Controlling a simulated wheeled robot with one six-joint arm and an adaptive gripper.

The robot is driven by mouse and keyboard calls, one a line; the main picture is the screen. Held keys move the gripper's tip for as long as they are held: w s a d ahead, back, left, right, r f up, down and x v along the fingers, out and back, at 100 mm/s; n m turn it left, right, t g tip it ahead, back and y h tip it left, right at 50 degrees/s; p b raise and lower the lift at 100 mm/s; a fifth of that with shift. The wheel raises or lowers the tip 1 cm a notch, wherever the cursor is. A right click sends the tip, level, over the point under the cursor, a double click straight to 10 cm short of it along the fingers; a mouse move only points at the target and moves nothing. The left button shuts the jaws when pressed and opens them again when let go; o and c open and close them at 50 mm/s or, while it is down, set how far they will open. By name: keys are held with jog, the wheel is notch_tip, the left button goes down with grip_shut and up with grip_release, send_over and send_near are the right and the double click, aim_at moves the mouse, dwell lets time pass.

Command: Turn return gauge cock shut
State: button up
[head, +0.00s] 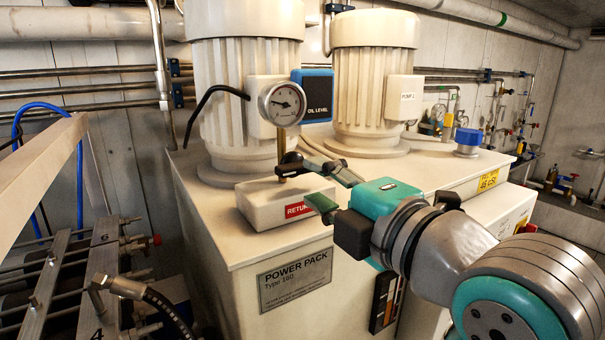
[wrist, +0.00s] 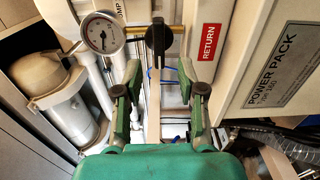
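The return gauge cock has a black lever handle (wrist: 158,40), set across a thin brass pipe (wrist: 138,29) in the wrist view. The pipe runs from the round white-faced gauge (wrist: 103,33) toward the white block with the red RETURN label (wrist: 208,42). In the head view the gauge (head: 283,104) stands above that block (head: 262,207), with the dark handle (head: 290,163) below it. My gripper (wrist: 160,66) is open and empty. Its two green fingers point at the handle, one toward each side, apparently short of it. In the head view my gripper (head: 318,184) partly overlaps the handle's surroundings.
The POWER PACK cabinet (head: 235,290) carries two ribbed cream motors (head: 245,95). An OIL LEVEL box (head: 317,90) and a blue cap (head: 468,137) are on its top. A wooden beam (head: 40,175), blue hoses and pipes are at the left.

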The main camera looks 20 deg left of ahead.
jog(key=shift+v, duration=2.65)
jog(key=w+d+f+m+t+h, duration=0.25)
jog(key=f+m, duration=0.25)
jog(key=f, duration=0.4)
jog(key=w+d+f+m+t+h, duration=0.1)
jog(key=w+d+f+m, duration=0.25)
jog(key=f+m, duration=0.45)
jog(key=s+d+f+m+t+h, duration=0.1)
jog(key=s+d+f+m+h, duration=0.15)
jog(key=d+f, duration=0.45)
jog(key=s+d+f+m+t+h, duration=0.1)
jog(key=s+d+f+m+h, duration=0.2)
jog(key=f, duration=0.9)
jog(key=s+d+f+m+h, duration=0.3)
jog(key=s+d+f+m, duration=0.4)
jog(key=s+f, duration=0.55)
jog(key=s+d+m+g+h, duration=0.1)
jog(key=s+d+m+h, duration=0.1)
jog(key=s, duration=1.7)
jog(key=shift+s+d+r+m+h, duration=0.2)
jog(key=shift+s+d+m+h, duration=0.1)
jog(key=shift+d+m, duration=0.6)
